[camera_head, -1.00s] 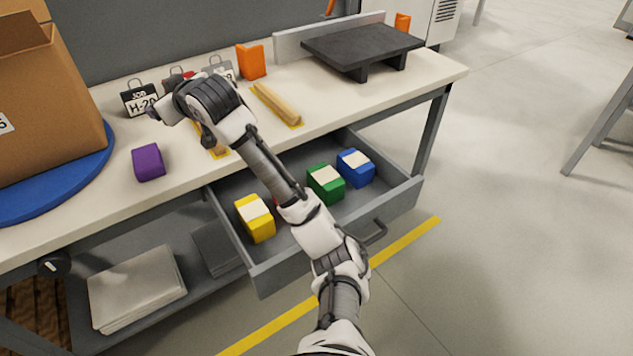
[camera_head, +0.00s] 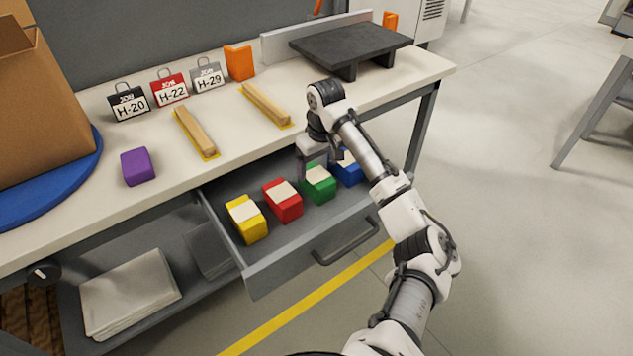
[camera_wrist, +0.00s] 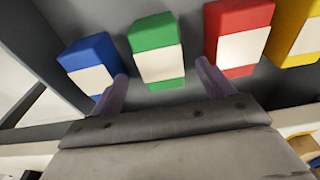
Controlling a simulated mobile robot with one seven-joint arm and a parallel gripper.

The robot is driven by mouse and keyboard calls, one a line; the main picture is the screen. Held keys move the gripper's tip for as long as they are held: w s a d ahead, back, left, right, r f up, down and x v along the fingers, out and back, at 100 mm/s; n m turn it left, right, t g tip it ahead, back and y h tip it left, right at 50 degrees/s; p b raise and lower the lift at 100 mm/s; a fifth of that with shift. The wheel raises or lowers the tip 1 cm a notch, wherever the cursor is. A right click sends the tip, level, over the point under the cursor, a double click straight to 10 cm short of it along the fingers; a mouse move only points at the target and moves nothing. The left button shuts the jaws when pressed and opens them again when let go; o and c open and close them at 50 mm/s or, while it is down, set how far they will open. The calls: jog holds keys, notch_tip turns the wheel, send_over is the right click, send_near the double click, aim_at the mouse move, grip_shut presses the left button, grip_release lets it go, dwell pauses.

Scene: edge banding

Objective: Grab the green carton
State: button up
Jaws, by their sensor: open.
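The green carton (camera_head: 318,184) stands in the open drawer, between the red carton (camera_head: 283,201) and the blue carton (camera_head: 347,168). It has a pale label on its top. In the wrist view the green carton (camera_wrist: 155,50) is ahead of my gripper (camera_wrist: 163,82), roughly centred between the two spread fingers. The fingers are open and empty. In the head view my gripper (camera_head: 320,160) points down just above the green carton. My arm partly hides the blue carton.
The yellow carton (camera_head: 246,218) stands at the drawer's left. The drawer (camera_head: 300,247) has low walls and a front handle. The bench top (camera_head: 230,170) above carries a purple block (camera_head: 138,167), wooden strips, job tags and a dark raised plate (camera_head: 350,43).

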aim_at(317, 175)
jog(key=shift+w+a+f+p, duration=0.15)
jog(key=shift+f+p, duration=0.25)
jog(key=shift+f, duration=1.15)
jog(key=shift+w+a+f+p, duration=0.1)
jog(key=shift+f+p, duration=0.25)
jog(key=shift+f, duration=1.15)
jog(key=c, duration=1.1)
jog(key=shift+c, duration=0.2)
